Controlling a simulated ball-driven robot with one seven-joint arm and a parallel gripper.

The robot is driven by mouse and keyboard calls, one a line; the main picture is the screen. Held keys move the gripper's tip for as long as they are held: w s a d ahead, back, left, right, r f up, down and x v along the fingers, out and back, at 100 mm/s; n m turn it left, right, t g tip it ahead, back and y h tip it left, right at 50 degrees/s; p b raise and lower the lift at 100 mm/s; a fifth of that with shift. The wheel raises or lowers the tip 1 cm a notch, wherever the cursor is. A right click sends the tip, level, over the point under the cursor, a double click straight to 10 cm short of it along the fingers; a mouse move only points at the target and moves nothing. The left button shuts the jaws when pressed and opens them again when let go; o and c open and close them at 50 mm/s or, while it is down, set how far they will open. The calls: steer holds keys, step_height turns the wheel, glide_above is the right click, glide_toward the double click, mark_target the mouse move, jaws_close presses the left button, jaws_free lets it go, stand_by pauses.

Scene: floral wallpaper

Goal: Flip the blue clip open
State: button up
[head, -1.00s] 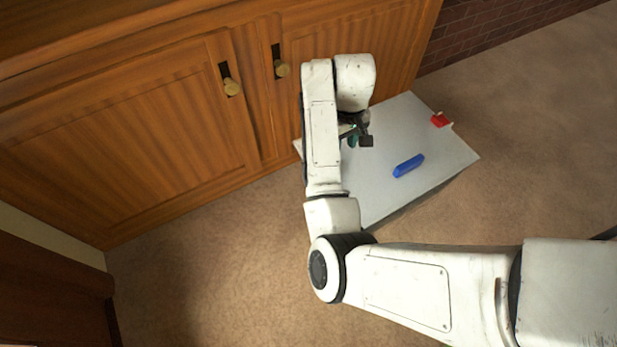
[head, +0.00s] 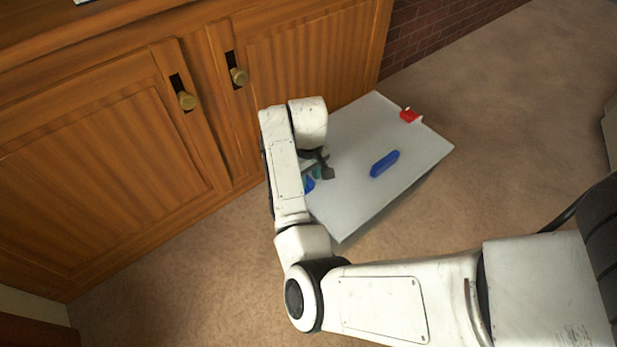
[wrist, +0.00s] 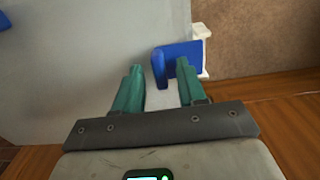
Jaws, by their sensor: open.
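The blue clip (wrist: 182,58) is at the board's edge in the wrist view, on a white bracket (wrist: 201,45). It has a wide flat part and a narrower tab pointing toward me. My gripper (wrist: 158,78) is open, with its green fingers apart. The clip's tab is around the gap between the fingertips; I cannot tell if they touch it. In the head view, a small bit of the blue clip (head: 309,185) shows beside my gripper (head: 318,172), the rest hidden by my arm.
The pale board (head: 350,205) lies by a wooden cabinet (head: 130,130). It carries a blue bar (head: 384,164) and a red clip (head: 410,116) at its far edge. Carpet (head: 500,120) lies clear to the right.

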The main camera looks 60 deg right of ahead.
jaws_close()
stand_by(0.4)
steer(key=shift+r+p, duration=0.15)
steer(key=shift+p, duration=0.35)
